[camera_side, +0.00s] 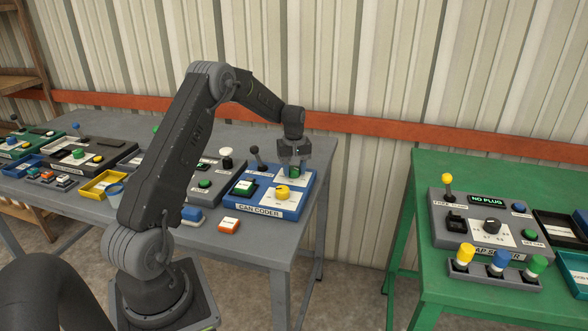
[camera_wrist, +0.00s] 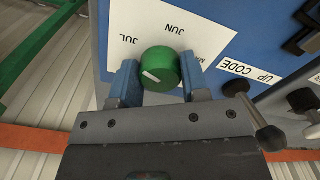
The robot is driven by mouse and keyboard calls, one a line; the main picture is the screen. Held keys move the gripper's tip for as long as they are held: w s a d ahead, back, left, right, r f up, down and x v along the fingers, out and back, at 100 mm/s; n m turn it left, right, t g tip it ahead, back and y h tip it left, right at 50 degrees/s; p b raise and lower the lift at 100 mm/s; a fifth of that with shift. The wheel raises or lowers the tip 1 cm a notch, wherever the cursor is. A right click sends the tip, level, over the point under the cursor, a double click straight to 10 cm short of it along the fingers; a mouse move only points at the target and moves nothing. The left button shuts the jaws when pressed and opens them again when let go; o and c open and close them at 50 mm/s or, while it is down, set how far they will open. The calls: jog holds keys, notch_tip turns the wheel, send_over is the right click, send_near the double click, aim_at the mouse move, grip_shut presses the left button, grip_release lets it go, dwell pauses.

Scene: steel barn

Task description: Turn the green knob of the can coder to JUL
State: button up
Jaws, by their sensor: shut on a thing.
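The can coder (camera_side: 307,190) is a blue box with a "CAN CODER" label on the grey table's right end. My gripper (camera_side: 293,170) reaches down over its back right part. In the wrist view, my gripper (camera_wrist: 160,82) is shut on the green knob (camera_wrist: 165,62), one blue finger on each side. The knob's white mark sits on the left of its top face, on the side of the JUL label (camera_wrist: 129,40). I cannot tell whether it lines up exactly with JUL. The JUN label (camera_wrist: 175,28) shows beyond the knob. A third label is partly hidden by the right finger.
The lever's dark shaft stands close beside my gripper in the wrist view. An orange-and-white block (camera_side: 229,225) lies in front. A green table (camera_side: 430,175) stands right.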

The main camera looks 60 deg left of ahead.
aim_at(294, 168)
jog(key=shift+r, duration=0.1)
jog(key=o, duration=0.9)
notch_tip(294, 168, up, 14)
jog(key=shift+f, duration=0.1)
